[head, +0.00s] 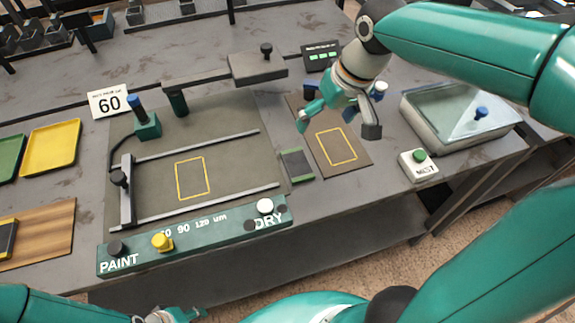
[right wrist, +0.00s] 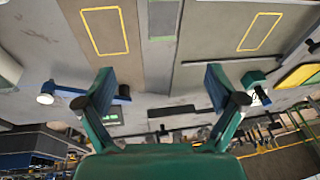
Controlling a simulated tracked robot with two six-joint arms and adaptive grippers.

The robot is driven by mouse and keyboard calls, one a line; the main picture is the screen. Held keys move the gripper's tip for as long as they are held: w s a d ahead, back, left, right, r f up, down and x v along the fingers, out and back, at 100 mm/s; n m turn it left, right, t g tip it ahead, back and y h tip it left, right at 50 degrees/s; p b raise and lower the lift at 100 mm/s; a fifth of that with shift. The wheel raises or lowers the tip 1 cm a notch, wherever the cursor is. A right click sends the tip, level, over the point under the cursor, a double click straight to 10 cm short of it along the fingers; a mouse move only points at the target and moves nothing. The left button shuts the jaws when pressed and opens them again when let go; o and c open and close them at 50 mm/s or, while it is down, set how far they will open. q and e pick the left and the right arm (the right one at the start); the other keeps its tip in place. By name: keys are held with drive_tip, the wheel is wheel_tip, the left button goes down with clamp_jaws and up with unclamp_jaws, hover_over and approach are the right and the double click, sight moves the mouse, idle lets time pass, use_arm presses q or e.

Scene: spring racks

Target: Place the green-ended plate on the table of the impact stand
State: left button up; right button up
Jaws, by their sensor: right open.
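The green-ended plate (head: 296,165) is a dark plate with green strips at both ends. It lies flat on the bench between the grey painting bed and a brown board (head: 360,157) with a yellow outline; it also shows at the top of the right wrist view (right wrist: 163,18). The brown board, apparently the impact stand's table, is bare inside its outline. My right gripper (head: 338,122) is open and empty above this board, right of the plate and apart from it. My left gripper (head: 178,315) is at the bottom edge, partly cut off; its jaws are unclear.
The painting bed (head: 235,150) has rails and a green front panel (head: 205,243) with knobs. A display with green lights (head: 322,55) stands behind the board. A lidded glass box (head: 465,110) and a white button box (head: 418,166) stand right. Yellow and green trays lie left.

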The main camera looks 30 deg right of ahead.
drive_tip(key=f, duration=0.1)
hover_over(298, 165)
drive_tip(key=s+d, duration=0.1)
wheel_tip(298, 165, down, 11)
drive_tip(key=shift+d+r+b, duration=0.1)
drive_tip(key=shift+d+b, duration=0.05)
drive_tip(key=shift+b, duration=0.2)
drive_tip(key=shift+s+a+x, duration=0.15)
drive_tip(key=shift+x, duration=1.3)
drive_tip(key=shift+s+a+x, duration=0.15)
drive_tip(key=shift+x, duration=1.25)
drive_tip(key=shift+s, duration=0.15)
clamp_jaws()
